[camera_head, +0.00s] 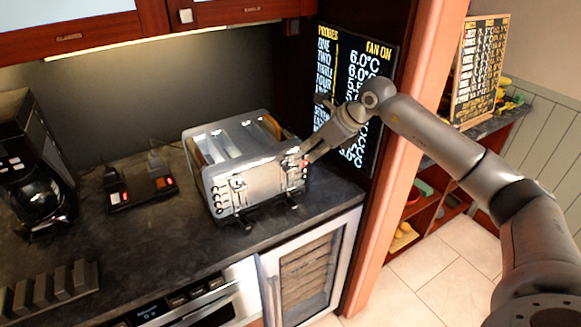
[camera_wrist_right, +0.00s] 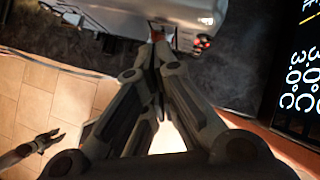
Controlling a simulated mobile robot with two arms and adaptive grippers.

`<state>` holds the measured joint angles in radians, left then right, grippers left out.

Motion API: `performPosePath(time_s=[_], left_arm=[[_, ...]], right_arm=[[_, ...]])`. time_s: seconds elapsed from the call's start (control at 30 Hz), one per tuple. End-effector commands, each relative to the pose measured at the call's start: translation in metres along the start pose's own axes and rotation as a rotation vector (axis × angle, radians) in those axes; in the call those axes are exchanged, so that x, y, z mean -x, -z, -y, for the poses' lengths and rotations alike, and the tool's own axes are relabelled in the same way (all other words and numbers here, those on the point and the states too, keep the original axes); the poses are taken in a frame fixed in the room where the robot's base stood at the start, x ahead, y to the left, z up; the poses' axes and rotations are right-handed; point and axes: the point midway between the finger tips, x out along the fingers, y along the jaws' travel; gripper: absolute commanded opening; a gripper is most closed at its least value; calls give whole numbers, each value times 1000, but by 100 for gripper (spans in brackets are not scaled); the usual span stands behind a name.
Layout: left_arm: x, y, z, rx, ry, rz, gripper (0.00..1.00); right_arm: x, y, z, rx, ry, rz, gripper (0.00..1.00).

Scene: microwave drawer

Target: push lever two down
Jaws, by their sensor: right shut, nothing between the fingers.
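A silver toaster (camera_head: 262,186) with several slots stands on the dark counter, and brown bread shows in its outer slots. Its front has two columns of small buttons, and a red light glows near the right one. Two dark protrusions stick out low on the front; I cannot tell whether they are levers or feet. My right gripper (camera_head: 304,160) is shut and empty, its tips at the toaster's right front corner. In the right wrist view its fingertips (camera_wrist_right: 158,40) point at the toaster's front edge (camera_wrist_right: 130,12); contact is unclear. My left gripper (camera_wrist_right: 44,143) shows small at the lower left of that view.
A black coffee maker (camera_head: 38,170) and a dark box with red switches (camera_head: 142,189) stand left of the toaster. A dark menu board (camera_head: 350,85) is behind my right arm. A glass-door cooler (camera_head: 308,272) sits under the counter.

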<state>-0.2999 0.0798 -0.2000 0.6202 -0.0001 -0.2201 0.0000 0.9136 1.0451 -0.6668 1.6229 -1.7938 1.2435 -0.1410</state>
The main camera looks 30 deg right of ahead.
Motion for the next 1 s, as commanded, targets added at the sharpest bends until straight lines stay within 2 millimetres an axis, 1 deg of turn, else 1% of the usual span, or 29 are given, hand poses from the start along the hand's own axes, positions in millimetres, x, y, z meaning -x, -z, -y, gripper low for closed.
performPosePath(time_s=[0.17,0.4,0.6,0.73,1.0], left_arm=[[-4,0,0,0,0,0,37],[-14,-1,0,0,0,0,37],[-20,-2,0,0,0,0,37],[-22,-2,0,0,0,0,37],[-21,-2,0,0,0,0,37]], right_arm=[[-13,1,-1,-2,-3,0,0],[-44,1,-1,-2,-3,1,0],[-64,1,-1,-1,-3,0,0],[-69,0,-1,0,-2,1,0],[-70,0,0,0,-1,1,0]])
